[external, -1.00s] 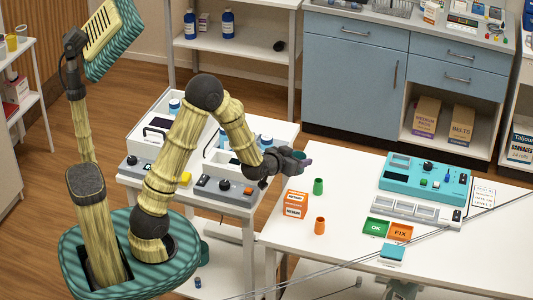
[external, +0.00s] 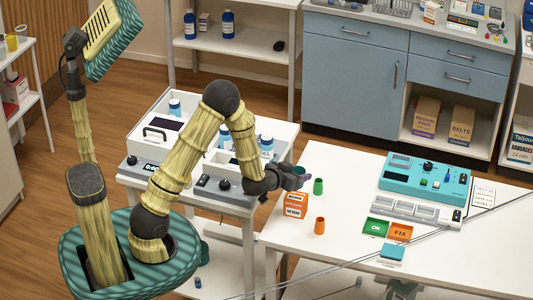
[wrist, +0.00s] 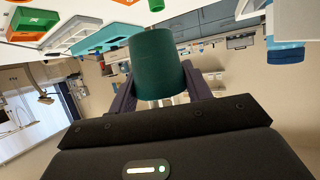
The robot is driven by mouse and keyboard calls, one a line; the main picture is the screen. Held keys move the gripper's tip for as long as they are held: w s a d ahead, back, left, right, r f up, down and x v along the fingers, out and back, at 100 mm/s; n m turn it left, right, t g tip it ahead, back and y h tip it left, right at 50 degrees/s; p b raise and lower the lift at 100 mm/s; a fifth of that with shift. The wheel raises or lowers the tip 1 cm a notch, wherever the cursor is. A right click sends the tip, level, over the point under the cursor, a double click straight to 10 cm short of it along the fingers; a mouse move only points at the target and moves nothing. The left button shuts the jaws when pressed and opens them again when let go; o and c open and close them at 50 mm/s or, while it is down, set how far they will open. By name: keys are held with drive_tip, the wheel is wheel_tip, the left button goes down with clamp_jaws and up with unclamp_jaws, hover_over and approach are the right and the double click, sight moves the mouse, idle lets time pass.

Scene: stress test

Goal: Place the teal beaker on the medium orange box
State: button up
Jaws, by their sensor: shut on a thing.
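My gripper (external: 294,177) is shut on the teal beaker (external: 299,170) and holds it above the medium orange box (external: 295,206). In the wrist view the teal beaker (wrist: 158,62) sits between the two dark fingers of my gripper (wrist: 160,92). The orange box stands near the left edge of the white table. In the external view the beaker and fingers appear just above the box's top. A gap to the box cannot be judged exactly. The box cannot be made out for sure in the wrist view.
A green cup (external: 318,186) stands just right of the box, and an orange cup (external: 319,225) stands in front right. Green OK (external: 375,228) and orange FIX (external: 400,232) trays and a teal panel (external: 400,178) lie farther right. The table's front left is clear.

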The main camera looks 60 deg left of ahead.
drive_tip(key=shift+f, duration=2.05)
drive_tip(key=shift+f, duration=0.25)
drive_tip(key=o, duration=1)
drive_tip(key=shift+r, duration=0.1)
drive_tip(key=shift+c, duration=0.2)
